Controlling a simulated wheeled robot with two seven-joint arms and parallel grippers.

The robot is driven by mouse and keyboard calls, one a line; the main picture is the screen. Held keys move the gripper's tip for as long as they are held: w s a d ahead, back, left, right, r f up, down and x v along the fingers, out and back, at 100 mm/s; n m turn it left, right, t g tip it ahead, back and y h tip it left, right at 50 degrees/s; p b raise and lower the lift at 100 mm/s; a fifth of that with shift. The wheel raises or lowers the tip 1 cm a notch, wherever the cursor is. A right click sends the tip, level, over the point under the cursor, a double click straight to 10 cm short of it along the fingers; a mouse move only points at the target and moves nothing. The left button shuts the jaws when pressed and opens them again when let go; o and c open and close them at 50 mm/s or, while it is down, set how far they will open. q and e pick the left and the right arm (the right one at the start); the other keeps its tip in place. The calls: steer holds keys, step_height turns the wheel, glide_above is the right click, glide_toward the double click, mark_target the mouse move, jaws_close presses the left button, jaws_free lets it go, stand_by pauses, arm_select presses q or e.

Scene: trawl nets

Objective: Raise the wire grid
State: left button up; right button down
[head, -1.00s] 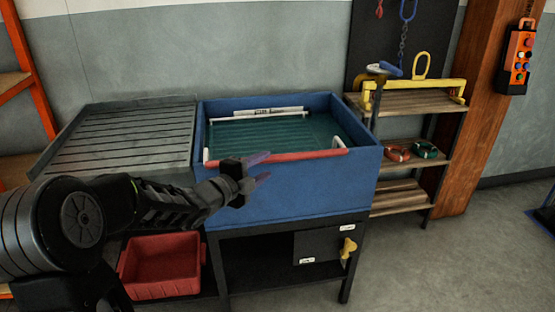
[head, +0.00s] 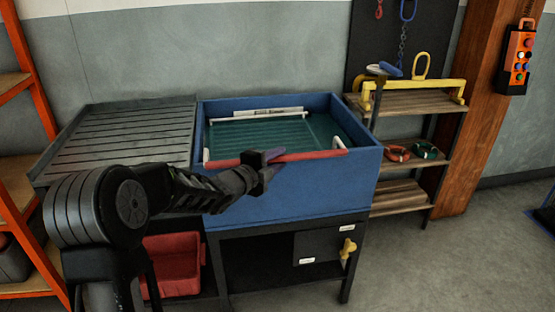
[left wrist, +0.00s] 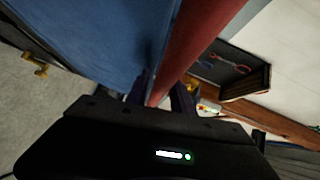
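The wire grid (head: 262,135) lies low inside the blue tank (head: 300,192), its fine lines showing through green-tinted water. A red bar (head: 312,155) with white ends runs along the tank's front rim. In the left wrist view the red bar (left wrist: 197,55) runs down toward the space between the two fingers (left wrist: 160,97). The fingers look apart, and I see no firm grip on the bar. My right gripper is not in view.
A slatted grey table (head: 130,140) adjoins the tank on the left. A red bin (head: 175,265) sits below. A wooden shelf (head: 405,190) with a yellow lifting beam (head: 415,88) stands right. A control box (head: 519,58) hangs on the post.

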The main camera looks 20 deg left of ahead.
arm_select(q)
jaws_close()
steer(key=shift+f, duration=0.1)
stand_by(1.0)
